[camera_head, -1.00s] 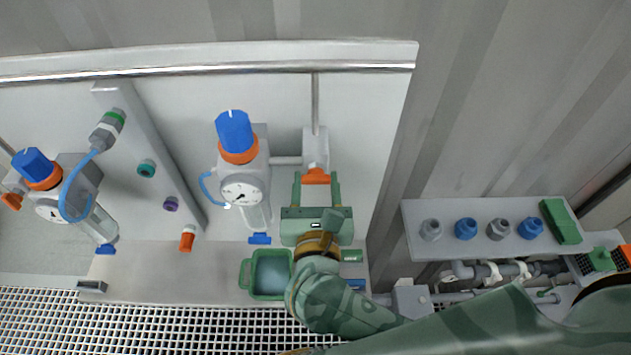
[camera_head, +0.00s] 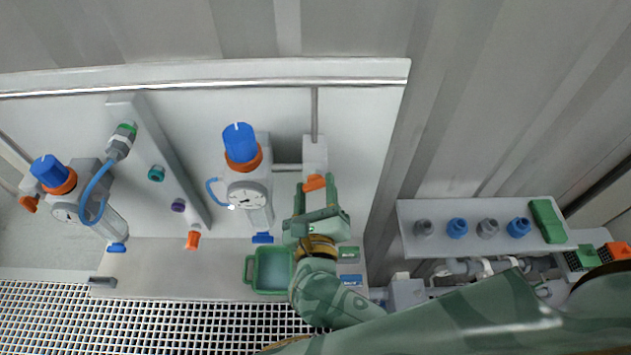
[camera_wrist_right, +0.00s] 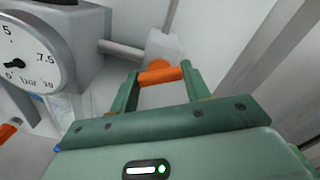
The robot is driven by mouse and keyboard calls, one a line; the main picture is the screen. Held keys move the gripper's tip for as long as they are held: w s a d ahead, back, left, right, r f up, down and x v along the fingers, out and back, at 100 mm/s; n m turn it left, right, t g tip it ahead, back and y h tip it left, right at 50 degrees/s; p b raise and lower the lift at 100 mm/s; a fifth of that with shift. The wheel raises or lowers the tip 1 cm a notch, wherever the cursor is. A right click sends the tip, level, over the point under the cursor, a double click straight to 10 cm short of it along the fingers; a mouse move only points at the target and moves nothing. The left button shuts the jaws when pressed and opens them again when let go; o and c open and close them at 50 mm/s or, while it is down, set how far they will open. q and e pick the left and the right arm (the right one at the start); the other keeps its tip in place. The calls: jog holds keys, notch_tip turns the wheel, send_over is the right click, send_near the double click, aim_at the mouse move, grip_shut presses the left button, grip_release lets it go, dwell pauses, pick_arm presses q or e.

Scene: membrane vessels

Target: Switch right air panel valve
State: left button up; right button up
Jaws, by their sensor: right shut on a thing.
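The right air panel valve has an orange handle (camera_head: 314,183) below a pale valve body (camera_head: 315,152), right of the right regulator. My right gripper (camera_head: 315,188) reaches up from below, its two green fingers on either side of the orange handle. In the right wrist view the orange handle (camera_wrist_right: 161,76) lies crosswise between the fingertips of my right gripper (camera_wrist_right: 160,78), and both fingers touch its ends. The handle now sits tilted in the head view. My left gripper is not in view.
The right regulator with blue knob (camera_head: 240,142) and gauge (camera_head: 247,195) stands close left of my gripper. A green bin (camera_head: 250,272) sits below. A shelf with several blue and grey fittings (camera_head: 457,228) is at the right. Another regulator (camera_head: 70,205) is at the far left.

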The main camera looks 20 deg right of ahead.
jog(key=shift+o, duration=0.2)
jog(key=n+p, duration=0.4)
jog(key=n, duration=0.1)
jog(key=shift+r+n+p, duration=0.2)
jog(key=shift+n+p, duration=0.1)
jog(key=shift+p, duration=0.05)
jog(key=shift+n+p, duration=0.85)
jog(key=shift+n, duration=0.35)
jog(key=shift+c, duration=0.2)
jog(key=shift+f+n+p, duration=0.15)
jog(key=shift+n+p, duration=0.55)
jog(key=shift+n, duration=0.3)
jog(key=o, duration=1)
jog(key=shift+w, duration=0.1)
jog(key=shift+f, duration=0.1)
